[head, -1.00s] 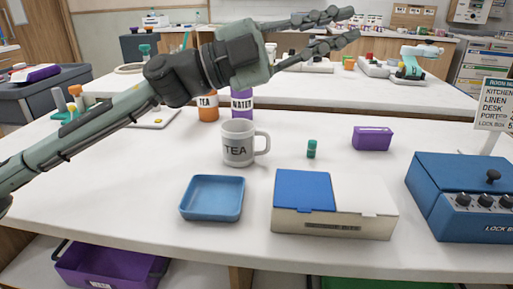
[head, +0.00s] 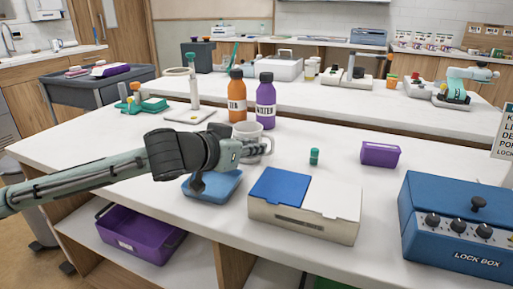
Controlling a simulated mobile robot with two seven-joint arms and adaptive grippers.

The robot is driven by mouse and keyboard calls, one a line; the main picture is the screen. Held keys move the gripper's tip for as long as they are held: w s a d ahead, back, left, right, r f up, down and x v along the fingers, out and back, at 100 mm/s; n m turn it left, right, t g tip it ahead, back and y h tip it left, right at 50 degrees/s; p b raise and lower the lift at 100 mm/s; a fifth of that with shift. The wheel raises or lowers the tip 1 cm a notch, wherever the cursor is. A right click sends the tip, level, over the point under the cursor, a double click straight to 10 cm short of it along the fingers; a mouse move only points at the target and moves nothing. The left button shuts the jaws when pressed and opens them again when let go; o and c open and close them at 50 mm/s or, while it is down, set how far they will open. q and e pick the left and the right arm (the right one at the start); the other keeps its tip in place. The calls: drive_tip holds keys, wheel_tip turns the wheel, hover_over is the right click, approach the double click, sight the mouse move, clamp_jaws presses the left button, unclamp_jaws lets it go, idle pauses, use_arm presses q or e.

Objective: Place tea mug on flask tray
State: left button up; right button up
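The white tea mug (head: 240,130) stands upright on the white table, in front of the bottles; my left gripper hides its lower part and lettering. My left gripper (head: 262,149) is in front of the mug at its handle side, fingers pointing right. Whether the fingers close on the handle or touch the mug cannot be told. A shallow blue tray (head: 228,187) lies just in front, empty where visible and partly covered by my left wrist. No tray is visibly marked as the flask tray. My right gripper is out of view.
An orange TEA bottle (head: 237,100) and a purple WATER bottle (head: 265,105) stand close behind the mug.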

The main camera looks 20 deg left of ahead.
use_arm(q)
drive_tip(key=shift+a+f, duration=0.1)
drive_tip(key=shift+f, duration=0.15)
drive_tip(key=shift+x, duration=0.9)
drive_tip(key=shift+w+f, duration=0.25)
drive_tip(key=shift+w, duration=0.25)
drive_tip(key=p+x, duration=0.1)
drive_tip(key=x, duration=0.3)
drive_tip(key=shift+w+f, duration=0.2)
drive_tip(key=shift+w, duration=0.1)
clamp_jaws()
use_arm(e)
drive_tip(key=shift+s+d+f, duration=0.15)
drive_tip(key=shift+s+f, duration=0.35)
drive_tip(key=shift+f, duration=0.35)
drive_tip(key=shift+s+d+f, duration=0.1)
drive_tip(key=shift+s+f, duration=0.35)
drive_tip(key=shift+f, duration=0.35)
use_arm(q)
drive_tip(key=shift+r, duration=0.15)
